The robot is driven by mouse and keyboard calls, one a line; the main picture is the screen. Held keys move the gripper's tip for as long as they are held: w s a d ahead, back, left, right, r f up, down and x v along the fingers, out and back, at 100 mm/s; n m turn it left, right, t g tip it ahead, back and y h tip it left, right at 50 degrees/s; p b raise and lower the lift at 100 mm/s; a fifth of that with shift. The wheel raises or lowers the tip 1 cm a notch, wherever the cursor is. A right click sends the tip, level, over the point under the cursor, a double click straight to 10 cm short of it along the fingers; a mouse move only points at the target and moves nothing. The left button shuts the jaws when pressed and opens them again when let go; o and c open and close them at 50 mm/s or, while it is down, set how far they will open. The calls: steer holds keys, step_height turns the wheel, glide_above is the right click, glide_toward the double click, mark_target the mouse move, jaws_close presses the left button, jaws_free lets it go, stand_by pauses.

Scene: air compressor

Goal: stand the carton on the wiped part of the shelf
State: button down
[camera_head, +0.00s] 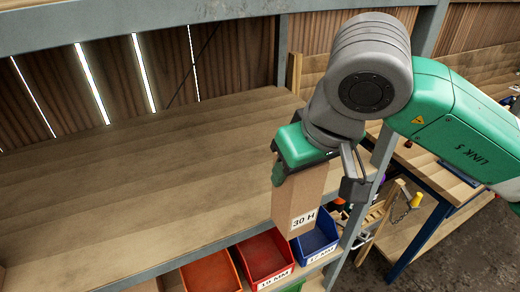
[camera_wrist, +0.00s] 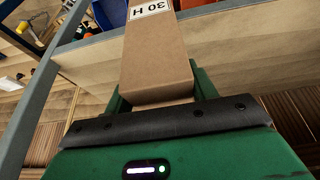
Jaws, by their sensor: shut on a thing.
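The carton (camera_head: 299,197) is a tall brown box with a white label reading "30 H". My gripper (camera_head: 318,172) is shut on its upper part and holds it upright, slightly tilted in the head view. The carton hangs at the front right of the wooden shelf (camera_head: 150,180), overlapping the shelf's front edge in the picture. I cannot tell whether it touches the shelf. In the wrist view the carton (camera_wrist: 158,65) sits between the green fingers, its label at the top. No clear boundary of a wiped part shows on the shelf boards.
Orange (camera_head: 211,273), red (camera_head: 265,258) and blue (camera_head: 314,240) bins stand below the shelf's front edge. A metal post (camera_head: 372,170) rises at the shelf's right end. The shelf's middle and left are clear. A workbench (camera_head: 440,170) stands at the right.

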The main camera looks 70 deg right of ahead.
steer(key=w+d+f+p, duration=0.1)
steer(key=w+d, duration=0.7)
steer(key=w, duration=0.2)
steer(key=shift+d+f+p, duration=0.15)
steer(key=shift+f+p, duration=0.05)
steer(key=shift+p, duration=0.15)
steer(key=shift+f, duration=0.1)
steer(key=shift+f, duration=0.15)
steer(key=shift+c, duration=2.4)
jaws_free()
